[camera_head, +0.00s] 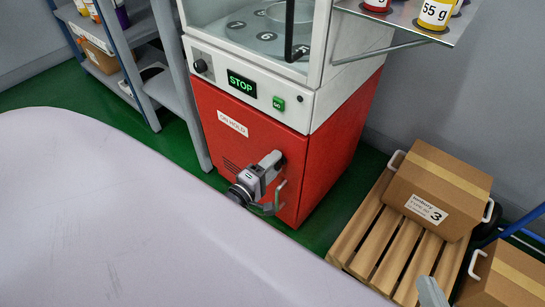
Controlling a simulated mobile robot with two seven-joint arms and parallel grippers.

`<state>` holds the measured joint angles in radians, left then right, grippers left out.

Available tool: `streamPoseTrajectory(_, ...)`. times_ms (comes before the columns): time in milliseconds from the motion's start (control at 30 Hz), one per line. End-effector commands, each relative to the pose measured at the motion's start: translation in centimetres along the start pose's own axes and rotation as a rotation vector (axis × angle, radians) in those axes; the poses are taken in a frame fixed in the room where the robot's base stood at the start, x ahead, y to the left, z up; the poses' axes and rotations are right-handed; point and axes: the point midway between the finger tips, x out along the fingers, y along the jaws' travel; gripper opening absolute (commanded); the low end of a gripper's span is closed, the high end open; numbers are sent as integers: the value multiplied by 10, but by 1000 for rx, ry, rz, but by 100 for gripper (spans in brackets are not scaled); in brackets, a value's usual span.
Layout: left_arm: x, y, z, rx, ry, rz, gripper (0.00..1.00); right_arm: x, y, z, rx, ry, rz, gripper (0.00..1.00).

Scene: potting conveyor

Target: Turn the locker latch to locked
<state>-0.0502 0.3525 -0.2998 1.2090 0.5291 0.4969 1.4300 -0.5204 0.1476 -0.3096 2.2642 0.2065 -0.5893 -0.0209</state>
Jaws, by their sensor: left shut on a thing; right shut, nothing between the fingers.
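The locker is the red cabinet (231,150) under the white machine, with its door shut and a label reading "ON HOLD" (232,123). A pale latch lever (271,158) sticks out from a dark spot near the door's right edge. My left gripper (262,168) is at the lever and shut on it; its fingers and the lever overlap, so the lever's exact turn is hard to tell. A grey bent bar (276,201) shows just below and right of the gripper. A grey part of my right gripper (430,289) shows at the bottom edge, shut and empty, away from the latch.
The machine shows a green "STOP" display (242,84) and a knob (200,66). A wooden pallet (384,238) carries a cardboard box (437,190); another box (503,275) stands lower right. A grey shelf rack (177,75) is left. A tray (405,17) juts out above. Green floor (345,190) lies between.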

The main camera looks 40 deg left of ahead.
Motion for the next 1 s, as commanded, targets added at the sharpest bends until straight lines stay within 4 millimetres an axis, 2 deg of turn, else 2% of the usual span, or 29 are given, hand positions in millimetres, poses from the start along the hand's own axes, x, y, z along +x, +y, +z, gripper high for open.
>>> streamPoseTrajectory(467, 0, 0, 1, -15, -1, -1, 21, 0, -1, -1, 0, 3, -3, 0)
streamPoseTrajectory(500, 0, 0, 1, -15, -1, -1, 64, 0, -1, -1, 0, 3, -3, 0)
streamPoseTrajectory(533, 0, 0, 1, -15, -1, -1, 74, 0, -1, -1, 0, 3, -3, 0)
streamPoseTrajectory(567, 0, 0, 1, -14, -1, -1, 77, 0, -1, -1, 0, 3, -3, 0)
streamPoseTrajectory(867, -2, 0, 0, -12, -1, -1, 77, 0, -1, -2, -2, 4, -2, 0)
streamPoseTrajectory(1000, -15, 1, 0, -12, -1, -3, 77, -2, 0, -7, -16, 5, 8, 0)
